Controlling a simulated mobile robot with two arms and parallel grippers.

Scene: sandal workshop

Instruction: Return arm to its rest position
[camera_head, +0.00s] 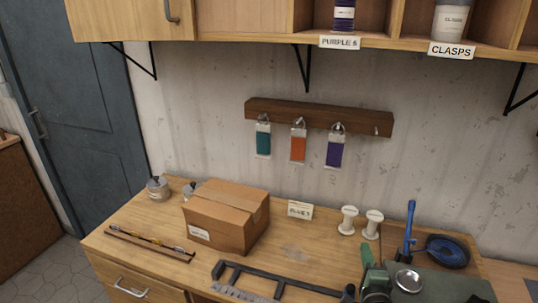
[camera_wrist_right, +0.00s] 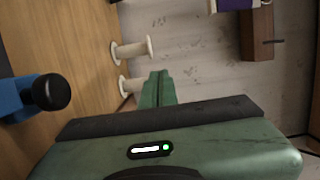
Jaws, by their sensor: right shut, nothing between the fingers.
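My right gripper (camera_head: 367,254) is green and shows at the lower right of the head view, over the front part of the workbench (camera_head: 150,220). In the right wrist view its fingers (camera_wrist_right: 158,86) are together, with nothing between them. Two white spools (camera_head: 348,220) (camera_head: 373,224) stand on the bench beyond the gripper, apart from it. The spools also show in the right wrist view (camera_wrist_right: 133,50). My left gripper does not show.
A cardboard box (camera_head: 226,216) stands on the bench, with a metal tin (camera_head: 157,188) to its left. A black frame (camera_head: 277,279) lies in front. A blue-handled tool (camera_head: 409,229) and dark blue round dish (camera_head: 447,251) are at right. Tagged hooks hang from a wall rail (camera_head: 320,116).

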